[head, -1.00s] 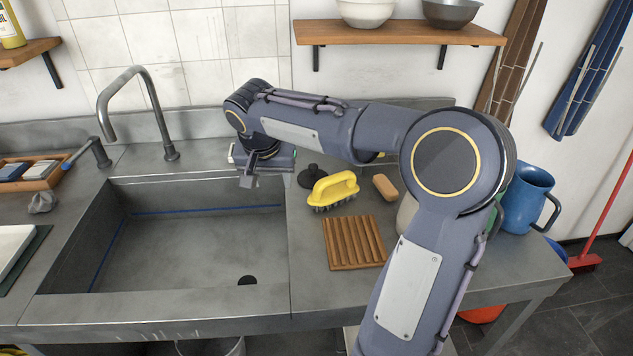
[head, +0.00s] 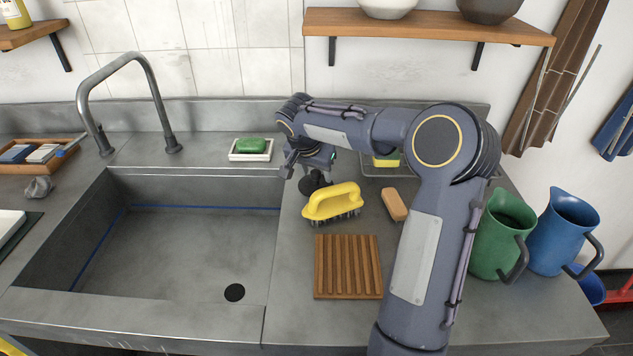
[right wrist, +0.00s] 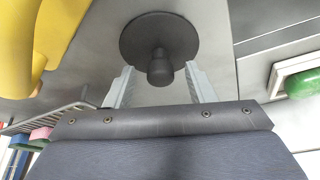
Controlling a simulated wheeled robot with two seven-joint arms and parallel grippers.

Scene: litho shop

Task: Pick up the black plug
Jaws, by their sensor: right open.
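The black plug (head: 313,183) lies on the steel counter right of the sink, behind the yellow brush, partly hidden by my right gripper in the head view. In the right wrist view, the plug (right wrist: 158,38) shows as a dark round disc with a knob standing up from it. My right gripper (head: 303,170) is just above and behind the plug. My left gripper is not in view.
A yellow brush (head: 332,203) stands close in front of the plug. A tan block (head: 394,204) and slatted wooden rack (head: 347,267) lie nearby. Green soap (head: 251,146) sits in a white dish behind the sink (head: 180,250). Green (head: 502,235) and blue (head: 562,232) jugs stand at right.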

